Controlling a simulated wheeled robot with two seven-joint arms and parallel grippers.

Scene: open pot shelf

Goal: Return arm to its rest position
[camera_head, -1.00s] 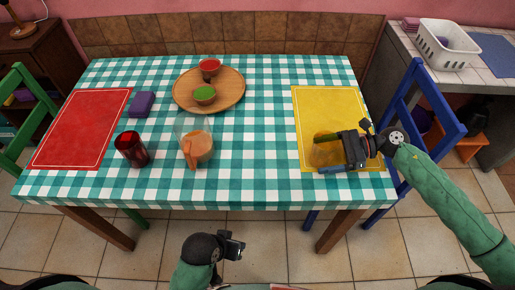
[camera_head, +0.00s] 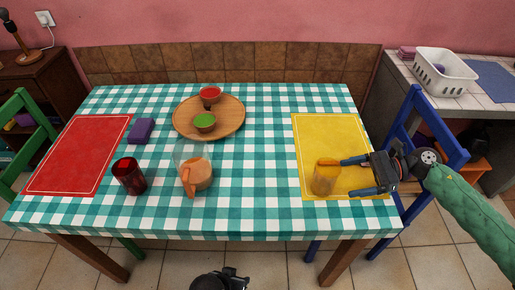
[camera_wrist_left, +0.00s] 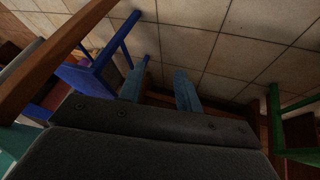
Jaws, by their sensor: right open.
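My right gripper (camera_head: 348,176) is open at the right end of the table, over the yellow mat (camera_head: 318,130). An amber glass (camera_head: 325,180) stands upright on that mat, just left of the jaws. The upper finger overlaps the glass's rim in the picture; I cannot tell whether they touch. My left gripper (camera_head: 236,279) is only partly visible at the bottom edge of the head view, below the table's front. In the left wrist view its two blue fingers (camera_wrist_left: 160,88) are apart with nothing between them, above the tiled floor.
On the checkered table (camera_head: 262,200) stand a pitcher with orange liquid (camera_head: 196,173), a dark red glass (camera_head: 130,177), a wooden tray (camera_head: 232,125) with two bowls, and a purple block (camera_head: 141,131). A blue chair (camera_head: 440,140) is close to my right arm. A green chair stands left.

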